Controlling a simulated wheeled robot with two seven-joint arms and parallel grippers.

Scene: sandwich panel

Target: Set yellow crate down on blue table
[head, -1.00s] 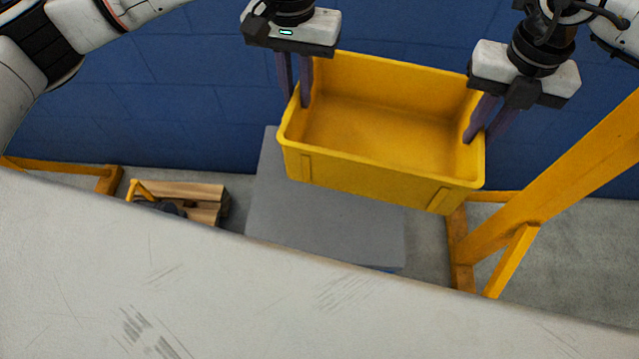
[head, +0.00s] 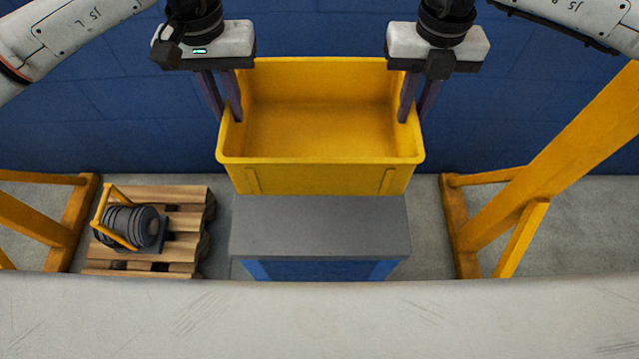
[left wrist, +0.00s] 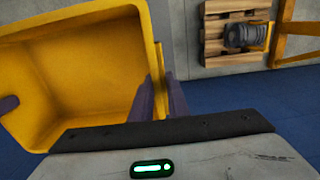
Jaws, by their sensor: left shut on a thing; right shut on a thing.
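The yellow crate (head: 320,178) is an empty open-topped box held level between my two grippers, in front of the blue wall. My left gripper (head: 229,112) is shut on its left side wall, and my right gripper (head: 412,112) is shut on its right side wall. The blue table (head: 320,232) has a grey top and blue frame and stands below the crate, its bare top showing in front. The crate hides the back of the tabletop; the gap between them is hard to judge. In the left wrist view the crate (left wrist: 80,75) is beside the fingers.
A wooden pallet (head: 185,222) with a dark motor (head: 130,226) in a yellow frame lies on the floor to the left. A yellow steel frame (head: 540,170) stands to the right. A pale scuffed surface (head: 320,320) crosses the foreground. The blue wall is close behind.

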